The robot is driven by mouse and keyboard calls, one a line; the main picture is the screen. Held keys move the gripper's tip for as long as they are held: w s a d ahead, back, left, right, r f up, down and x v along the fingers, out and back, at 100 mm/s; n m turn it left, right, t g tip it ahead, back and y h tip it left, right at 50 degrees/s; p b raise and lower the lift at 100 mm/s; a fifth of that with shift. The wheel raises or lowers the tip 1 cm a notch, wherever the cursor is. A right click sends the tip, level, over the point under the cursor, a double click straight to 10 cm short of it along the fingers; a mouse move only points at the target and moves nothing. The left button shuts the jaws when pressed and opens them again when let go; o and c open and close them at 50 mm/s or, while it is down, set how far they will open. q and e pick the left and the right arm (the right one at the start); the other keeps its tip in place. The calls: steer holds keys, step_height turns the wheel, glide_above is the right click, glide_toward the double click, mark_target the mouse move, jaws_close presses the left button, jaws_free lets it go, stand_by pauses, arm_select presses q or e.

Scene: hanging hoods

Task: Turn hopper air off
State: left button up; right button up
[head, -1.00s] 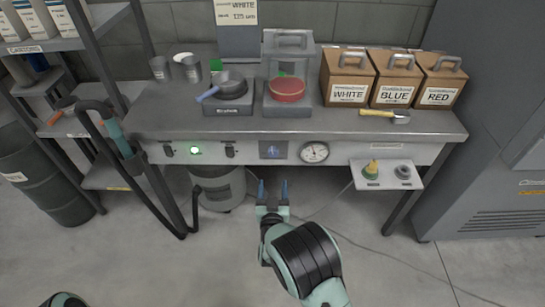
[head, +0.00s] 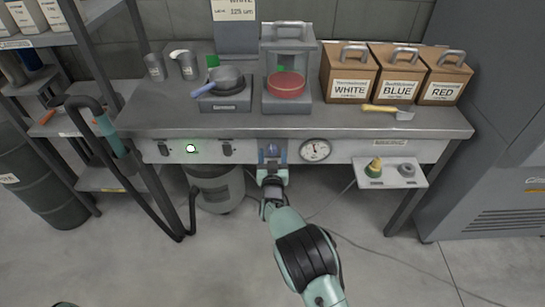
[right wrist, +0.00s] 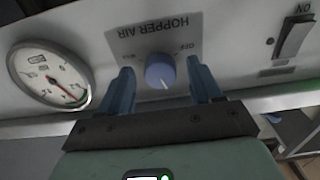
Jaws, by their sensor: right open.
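The hopper air knob (right wrist: 160,70) is round and blue, on a dark plate lettered HOPPER AIR (right wrist: 152,36) on the bench's front panel. A pale pointer mark shows at the knob's lower edge in the right wrist view; the word OFF is up and to the right of the knob, and a small label is to its left. My right gripper (head: 272,153) is open, its blue fingers on either side of the knob; in the right wrist view (right wrist: 160,80) gaps show between fingers and knob. In the head view the gripper partly covers the plate. My left gripper is out of view.
A pressure gauge (head: 315,150) sits just right of the plate in the head view. A small shelf (head: 398,180) juts out at the right. A black hose (head: 115,165) hangs at the left.

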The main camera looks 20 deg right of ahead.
steer(key=c, duration=1)
steer(key=shift+c, duration=0.2)
